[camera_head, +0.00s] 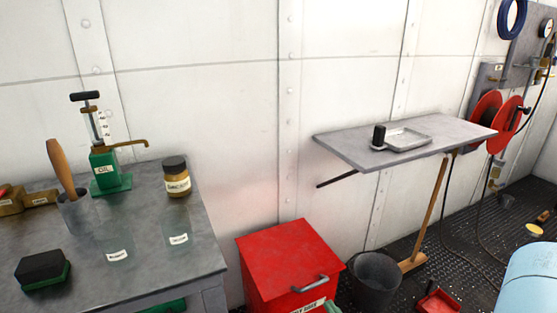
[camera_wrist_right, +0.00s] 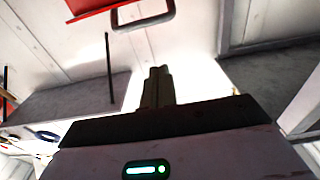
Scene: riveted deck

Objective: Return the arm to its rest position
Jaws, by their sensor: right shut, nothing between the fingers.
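My right gripper (camera_wrist_right: 158,88) shows in the right wrist view, with its two fingers together and nothing between them. Its dark front edge and pale body fill the bottom of that view. The fingers point toward a pale wall and are apart from everything seen around them. I cannot make out the right gripper clearly in the head view. My left gripper is in neither view.
A red lidded bin (camera_head: 283,258) with a handle stands beside the grey workbench (camera_head: 205,243), which holds a green oil pump (camera_head: 104,168) and a jar (camera_head: 176,177). A wall shelf (camera_head: 352,146) bears a small tray (camera_head: 410,138). A dark bucket (camera_head: 375,282) stands below.

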